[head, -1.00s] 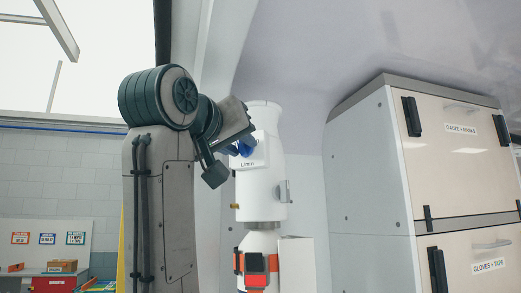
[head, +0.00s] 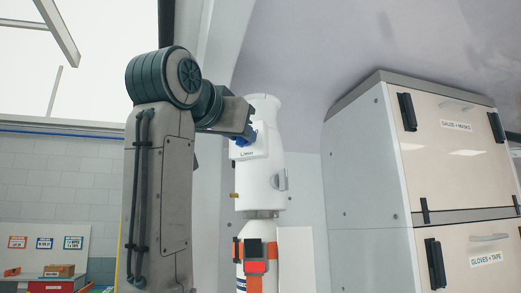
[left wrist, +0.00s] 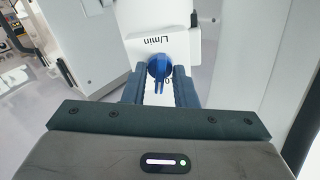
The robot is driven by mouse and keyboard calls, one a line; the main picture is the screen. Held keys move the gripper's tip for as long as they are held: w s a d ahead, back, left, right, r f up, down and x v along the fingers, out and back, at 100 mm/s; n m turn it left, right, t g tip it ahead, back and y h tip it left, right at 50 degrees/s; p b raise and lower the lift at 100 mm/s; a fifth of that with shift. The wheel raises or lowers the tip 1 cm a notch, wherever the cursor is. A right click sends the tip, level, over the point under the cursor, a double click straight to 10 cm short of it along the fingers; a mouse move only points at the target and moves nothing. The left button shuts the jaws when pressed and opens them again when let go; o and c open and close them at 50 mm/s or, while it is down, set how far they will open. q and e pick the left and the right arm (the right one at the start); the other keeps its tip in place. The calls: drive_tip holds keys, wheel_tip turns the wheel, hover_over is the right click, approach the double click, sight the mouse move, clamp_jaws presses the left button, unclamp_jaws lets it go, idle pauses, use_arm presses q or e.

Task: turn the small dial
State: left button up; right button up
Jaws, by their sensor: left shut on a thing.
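The small dial is a blue knob (left wrist: 160,68) on a white plate marked L/min (left wrist: 150,45), seen between my fingers in the left wrist view. In the head view the plate (head: 247,153) sits on the upper part of a white cylinder (head: 265,185), and the blue knob (head: 243,139) is partly hidden by my gripper. My left gripper (left wrist: 160,82) is shut on the dial, one finger on each side of it. In the head view my left gripper (head: 238,132) reaches the plate from the left. My right gripper is not in view.
A cabinet with drawers (head: 450,170) labelled gauze + masks and gloves + tape stands at the right. Orange straps with a black and red buckle (head: 255,262) hold the lower cylinder.

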use_arm(q)
drive_tip(key=shift+d+m+b, duration=0.15)
drive_tip(key=shift+m+b, duration=1.65)
drive_tip(key=shift+m, duration=2.9)
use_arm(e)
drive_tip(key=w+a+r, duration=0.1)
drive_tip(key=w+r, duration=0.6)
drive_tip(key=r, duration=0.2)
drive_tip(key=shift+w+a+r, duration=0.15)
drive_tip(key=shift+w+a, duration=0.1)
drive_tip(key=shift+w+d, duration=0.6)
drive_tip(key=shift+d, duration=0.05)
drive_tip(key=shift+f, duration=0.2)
use_arm(q)
drive_tip(key=o, duration=0.6)
drive_tip(key=shift+s+d, duration=0.15)
drive_tip(key=shift+d, duration=0.1)
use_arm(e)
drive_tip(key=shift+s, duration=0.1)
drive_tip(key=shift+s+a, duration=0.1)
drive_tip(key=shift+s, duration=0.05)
